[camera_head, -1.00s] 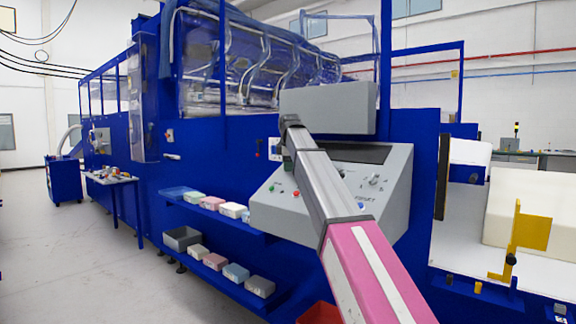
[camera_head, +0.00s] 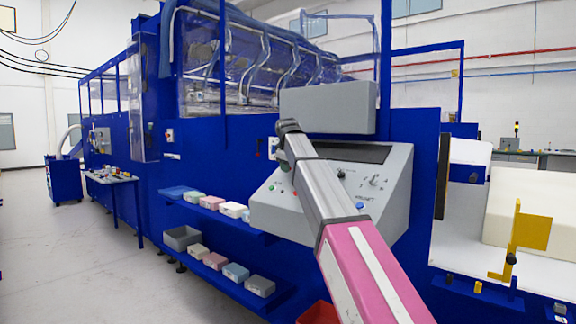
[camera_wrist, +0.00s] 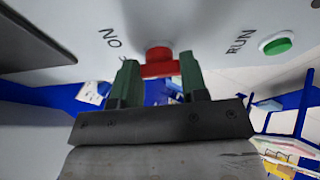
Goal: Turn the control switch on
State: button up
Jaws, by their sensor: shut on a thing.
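The grey control panel (camera_head: 372,205) has a sloped face with several knobs and buttons. In the wrist view the panel face (camera_wrist: 205,28) fills the top, with a red knob (camera_wrist: 158,54) beside lettering that reads "NO" in this view. My gripper (camera_wrist: 160,70) has its two green fingers on either side of the red part, shut on it at the fingertips. I cannot tell the knob's turned position.
A green button (camera_wrist: 277,46) marked "RUN" sits right of the red knob in the wrist view. A grey box (camera_head: 328,107) stands above the panel. Blue shelves (camera_head: 210,215) with several foam blocks are at the left. Open floor (camera_head: 90,260) lies further left.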

jog(key=m+t+h, duration=0.1)
jog(key=m, duration=0.3)
jog(key=shift+s+a+f+m, duration=0.1)
jog(key=shift+m, duration=0.2)
jog(key=m, duration=0.2)
jog(key=m+h, duration=0.1)
jog(key=m, duration=0.1)
jog(key=shift+a+t+h, duration=0.1)
jog(key=shift+t+h, duration=0.2)
jog(key=shift+t, duration=0.1)
jog(key=shift+m, duration=0.4)
jog(key=o, duration=0.9)
jog(key=v, duration=1)
jog(key=shift+s+a, duration=0.15)
jog(key=shift+s, duration=0.25)
